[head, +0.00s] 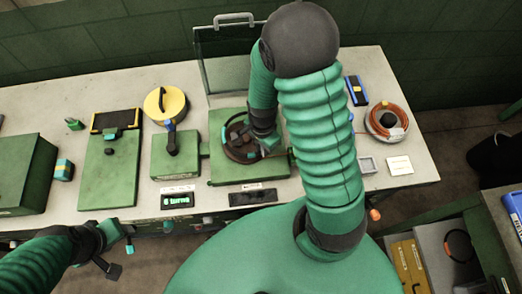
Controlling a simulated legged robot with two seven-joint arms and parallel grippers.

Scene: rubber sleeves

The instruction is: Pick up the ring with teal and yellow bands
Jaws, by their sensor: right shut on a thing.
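A small piece with teal and yellow bands (63,170) lies on the left of the table, beside the green box; its ring shape is not clear from here. My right gripper (262,145) is over the middle green machine, at its dark round disc (240,152). It is shut on a small part there, mostly hidden by the gripper, seemingly part of the disc. My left gripper (116,250) is off the table's front edge, its fingers apart and empty, well away from the banded piece.
A green box (22,172) stands at the far left. A green plate (108,180), a yellow-topped spool (164,103) and a clear upright panel (219,75) take up the table. A coil of orange cable (387,119) lies at right. A display (178,200) is at the front.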

